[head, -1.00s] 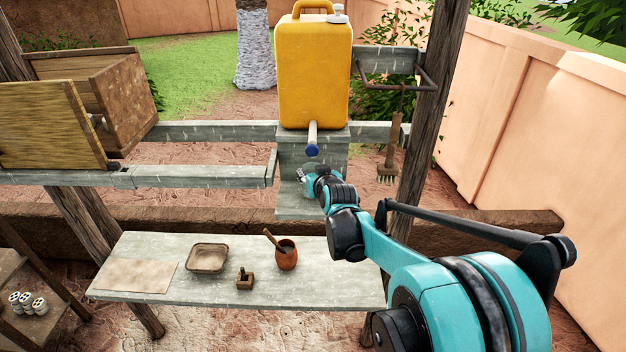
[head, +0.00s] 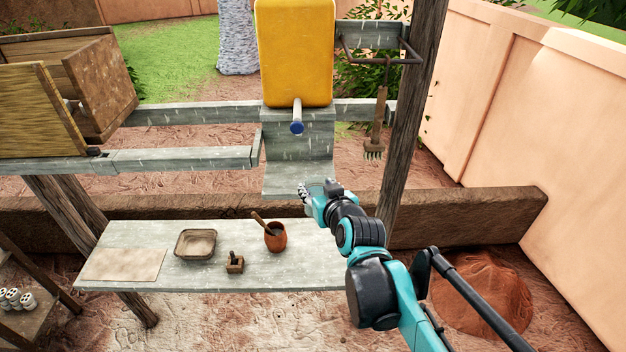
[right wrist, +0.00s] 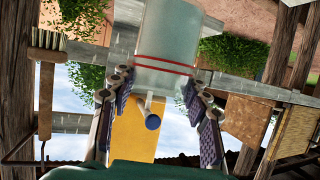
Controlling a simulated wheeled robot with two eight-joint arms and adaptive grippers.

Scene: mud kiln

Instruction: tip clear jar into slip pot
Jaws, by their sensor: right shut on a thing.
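The clear jar (right wrist: 168,38), with two red lines around it, is between the fingers of my right gripper (right wrist: 160,95) in the right wrist view. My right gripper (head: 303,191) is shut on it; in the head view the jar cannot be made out. The gripper is below the blue-ended spout, at the lower ledge and beyond the table's back edge. The slip pot (head: 277,242), a small orange-brown pot with a stick leaning out of it and dark contents, stands upright on the table, nearer and left of the gripper. My left gripper is out of view.
The yellow container (head: 295,55) with its spout (head: 297,122) stands above the grey ledge (head: 290,182). On the table (head: 200,270) are a shallow tray (head: 195,256), a small wooden block (head: 234,266) and a flat sheet (head: 124,265). A wooden post (head: 412,110) stands to the right.

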